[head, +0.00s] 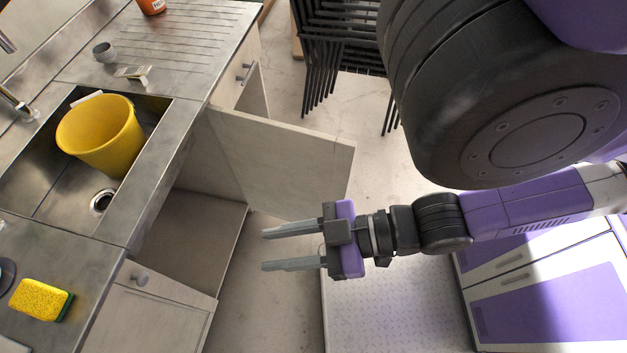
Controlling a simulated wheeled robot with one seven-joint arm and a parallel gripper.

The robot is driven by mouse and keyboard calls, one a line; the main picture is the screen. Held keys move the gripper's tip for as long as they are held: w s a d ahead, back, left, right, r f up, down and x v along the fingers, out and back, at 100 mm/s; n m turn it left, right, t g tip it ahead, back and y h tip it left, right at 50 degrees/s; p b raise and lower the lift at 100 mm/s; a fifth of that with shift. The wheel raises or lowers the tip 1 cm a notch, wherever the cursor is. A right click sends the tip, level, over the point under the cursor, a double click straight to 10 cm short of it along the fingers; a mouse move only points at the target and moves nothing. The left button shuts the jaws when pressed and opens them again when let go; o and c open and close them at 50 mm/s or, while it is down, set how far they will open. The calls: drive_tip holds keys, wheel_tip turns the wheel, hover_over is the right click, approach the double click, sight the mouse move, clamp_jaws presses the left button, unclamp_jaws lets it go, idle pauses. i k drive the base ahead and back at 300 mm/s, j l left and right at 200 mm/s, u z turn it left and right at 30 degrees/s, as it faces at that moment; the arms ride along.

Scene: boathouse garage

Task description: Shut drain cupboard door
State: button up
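The cupboard under the sink has a pale door (285,160) that stands wide open, swung out from the counter front into the room. The open cupboard's bare floor (205,235) shows below the sink. My gripper (263,249) is open and empty, with its two fingers pointing left toward the cupboard opening. In the picture it sits just below the door's lower edge. I cannot tell whether it touches the door.
A yellow bucket (100,137) stands in the steel sink (45,190). A second pale cupboard door (150,310) is at the lower left. A yellow sponge (40,299) lies on the counter. Stacked black chairs (340,45) stand behind the door. Some floor (250,310) is clear.

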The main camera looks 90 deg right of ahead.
sight(282, 171)
drive_tip(key=k+l+u, duration=0.1)
drive_tip(key=k+l, duration=0.2)
drive_tip(key=k+l+u, duration=0.1)
drive_tip(key=k+l, duration=0.15)
drive_tip(key=k, duration=0.2)
drive_tip(key=k+l, duration=0.25)
drive_tip(key=k, duration=0.15)
drive_tip(key=k+l, duration=0.15)
drive_tip(key=l, duration=0.3)
drive_tip(key=k+l+u, duration=0.1)
drive_tip(key=l, duration=0.3)
drive_tip(key=k+l, duration=0.2)
drive_tip(key=l, duration=0.25)
drive_tip(key=k+l+u, duration=0.1)
drive_tip(key=l, duration=0.3)
drive_tip(key=k+l, duration=0.25)
drive_tip(key=l, duration=0.15)
drive_tip(key=u, duration=0.05)
